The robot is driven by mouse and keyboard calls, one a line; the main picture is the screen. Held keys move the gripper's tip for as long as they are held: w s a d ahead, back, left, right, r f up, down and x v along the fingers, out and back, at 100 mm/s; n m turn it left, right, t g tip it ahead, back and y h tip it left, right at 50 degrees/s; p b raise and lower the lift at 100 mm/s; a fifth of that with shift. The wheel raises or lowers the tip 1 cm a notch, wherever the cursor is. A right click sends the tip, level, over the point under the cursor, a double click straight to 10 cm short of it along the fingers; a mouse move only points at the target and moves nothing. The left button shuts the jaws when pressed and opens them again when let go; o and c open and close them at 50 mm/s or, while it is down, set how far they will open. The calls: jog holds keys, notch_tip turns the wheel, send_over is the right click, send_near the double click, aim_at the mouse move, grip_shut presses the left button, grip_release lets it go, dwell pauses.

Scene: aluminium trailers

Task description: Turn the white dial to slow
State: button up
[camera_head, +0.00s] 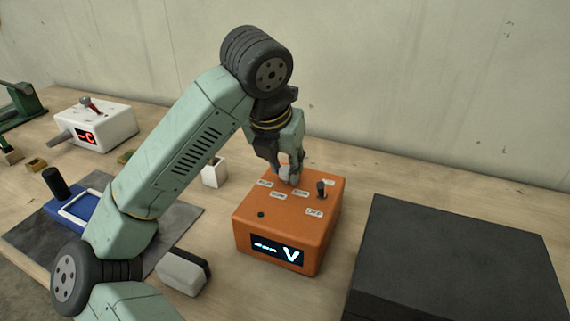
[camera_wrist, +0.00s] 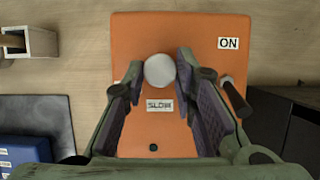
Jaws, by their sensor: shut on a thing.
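An orange box (camera_head: 298,229) stands on the wooden table, with a small display on its front showing a large "V". The white dial (camera_wrist: 160,71) is on top of the box and looks round from above in the wrist view. My gripper (camera_head: 289,171) points down from above, shut on the dial with a finger on either side. A "SLOW" label (camera_wrist: 160,105) lies just below the dial in the wrist view. The other labels near the dial are too small to read in the head view. I cannot tell which way the dial points.
A black switch (camera_head: 321,189) stands on the box's right, between "ON" (camera_wrist: 229,43) and "OFF" (camera_head: 314,212) labels. A large dark box (camera_head: 455,265) is at right. A white box (camera_head: 97,127), blue device (camera_head: 66,206) and grey-white block (camera_head: 180,273) are at left.

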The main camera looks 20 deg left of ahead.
grip_shut()
jog(key=shift+f+m+b, duration=0.1)
jog(key=shift+m+b, duration=0.2)
jog(key=shift+b, duration=0.1)
jog(key=shift+a+m+h+b, duration=0.15)
jog(key=shift+m+h+b, duration=0.15)
jog(key=shift+m+b, duration=0.3)
jog(key=shift+m+h+b, duration=0.5)
jog(key=shift+m+b, duration=0.45)
jog(key=shift+m, duration=0.25)
jog(key=m+g+h+b, duration=0.1)
jog(key=m, duration=0.2)
jog(key=shift+w+a, duration=0.1)
jog(key=shift+a, duration=0.05)
jog(key=shift+w+a+m+g+h, duration=0.1)
jog(key=shift+m+g+h, duration=0.2)
jog(key=shift+m, duration=0.8)
jog(key=shift+w+m+g+h, duration=0.1)
jog(key=shift+m+g+h, duration=0.15)
jog(key=shift+m, duration=0.85)
